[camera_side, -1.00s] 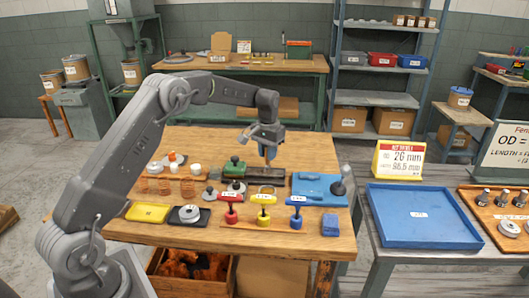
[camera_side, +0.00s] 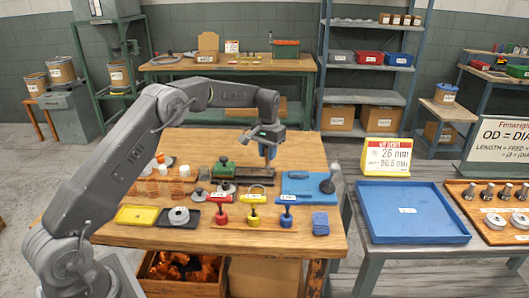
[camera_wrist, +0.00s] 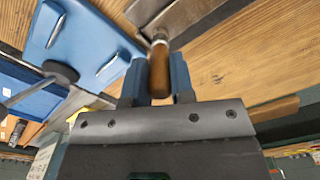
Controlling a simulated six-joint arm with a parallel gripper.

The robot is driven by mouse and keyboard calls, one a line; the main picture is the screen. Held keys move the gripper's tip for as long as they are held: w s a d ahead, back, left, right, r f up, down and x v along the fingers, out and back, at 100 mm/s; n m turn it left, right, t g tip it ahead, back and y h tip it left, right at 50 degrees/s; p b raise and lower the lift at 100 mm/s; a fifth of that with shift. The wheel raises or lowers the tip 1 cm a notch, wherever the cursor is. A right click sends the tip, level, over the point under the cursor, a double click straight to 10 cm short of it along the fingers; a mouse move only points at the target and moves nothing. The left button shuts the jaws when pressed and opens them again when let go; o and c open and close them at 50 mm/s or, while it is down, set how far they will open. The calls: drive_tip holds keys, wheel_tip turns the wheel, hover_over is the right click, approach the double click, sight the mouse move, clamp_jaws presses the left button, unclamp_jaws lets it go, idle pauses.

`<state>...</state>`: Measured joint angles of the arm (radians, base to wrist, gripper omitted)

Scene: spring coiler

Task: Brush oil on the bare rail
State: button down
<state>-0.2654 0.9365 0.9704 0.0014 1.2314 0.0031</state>
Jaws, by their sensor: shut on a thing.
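My gripper (camera_side: 267,152) is above the middle of the wooden bench, pointing down. In the wrist view its blue fingers (camera_wrist: 159,82) are shut on a brown wooden handle with a pale metal collar, which I take as the brush (camera_wrist: 159,70). The collar end is at the edge of a grey metal strip (camera_wrist: 195,14); I cannot tell whether they touch. The brush's tip is hidden. A dark, low rail-like piece (camera_side: 253,173) lies below my gripper, between a green-topped block (camera_side: 223,168) and a blue plate (camera_side: 298,187). I cannot tell which surface is bare or oiled.
Red (camera_side: 222,208), yellow (camera_side: 254,208) and blue (camera_side: 287,209) T-handled tools stand in front. A grey knobbed lever (camera_side: 328,184) rises at the blue plate's right. A yellow tray (camera_side: 135,215) and blue block (camera_side: 320,223) lie near the front. A blue tray (camera_side: 415,228) is on the right table.

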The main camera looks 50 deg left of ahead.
drive_tip(key=shift+w+d, duration=0.25)
drive_tip(key=shift+s+a, duration=1.4)
drive_tip(key=shift+s, duration=0.05)
drive_tip(key=shift+s+a, duration=2.4)
drive_tip(key=shift+w+d, duration=3.8)
drive_tip(key=shift+d, duration=0.05)
drive_tip(key=shift+r, duration=0.1)
drive_tip(key=shift+r, duration=3.45)
